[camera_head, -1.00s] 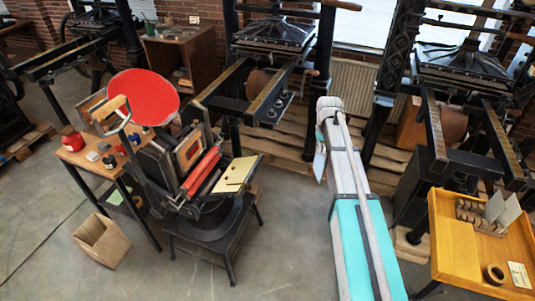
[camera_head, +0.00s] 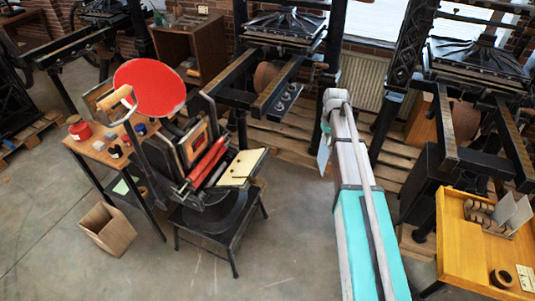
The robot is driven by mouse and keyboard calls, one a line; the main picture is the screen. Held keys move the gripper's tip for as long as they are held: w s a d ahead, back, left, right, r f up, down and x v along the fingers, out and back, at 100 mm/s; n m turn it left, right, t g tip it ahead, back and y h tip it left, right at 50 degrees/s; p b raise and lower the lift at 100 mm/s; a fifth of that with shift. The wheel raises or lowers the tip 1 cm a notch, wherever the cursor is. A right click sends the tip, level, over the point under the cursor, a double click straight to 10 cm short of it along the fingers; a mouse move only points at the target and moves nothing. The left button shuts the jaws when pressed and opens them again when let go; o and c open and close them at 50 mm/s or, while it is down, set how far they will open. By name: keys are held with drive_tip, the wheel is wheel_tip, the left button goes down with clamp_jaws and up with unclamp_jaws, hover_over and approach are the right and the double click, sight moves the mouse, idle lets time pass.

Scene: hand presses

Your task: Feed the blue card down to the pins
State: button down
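The pale blue card (camera_head: 323,153) hangs nearly upright in the air at the far end of my arm, left of the arm's end. My gripper (camera_head: 326,130) is mostly hidden behind my arm; its fingers cannot be made out, but the card hangs from it with no other support visible. The black hand press (camera_head: 198,155) with the red ink disc (camera_head: 149,88) stands left of my gripper. Its cream feed board (camera_head: 243,167) slopes out on the right side, with small dark marks that may be pins. The card is apart from the board, to its right.
A wooden side table (camera_head: 98,147) with ink tins stands left of the press, and a wooden bin (camera_head: 107,229) is on the floor. Large iron presses (camera_head: 283,37) stand behind. A wooden tray table (camera_head: 465,239) with a card rack is at right. Floor between press and arm is clear.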

drive_tip(key=a+f+m+t+y+b, duration=0.2)
drive_tip(key=a+f+y+b, duration=0.2)
drive_tip(key=a+b, duration=0.5)
drive_tip(key=a+f+m+t+y+b, duration=0.2)
drive_tip(key=a+y+b, duration=0.5)
drive_tip(key=a, duration=0.6)
drive_tip(key=shift+w+a+f+m+b, duration=0.25)
drive_tip(key=shift+f+m+b, duration=0.55)
drive_tip(key=shift+f+b, duration=0.45)
drive_tip(key=shift+f, duration=0.25)
wheel_tip(320, 180, down, 9)
drive_tip(key=w+a+b, duration=0.1)
drive_tip(key=a+b, duration=0.1)
drive_tip(key=b, duration=0.7)
drive_tip(key=shift+a, duration=0.15)
drive_tip(key=shift+s+a, duration=0.15)
drive_tip(key=shift+s, duration=0.25)
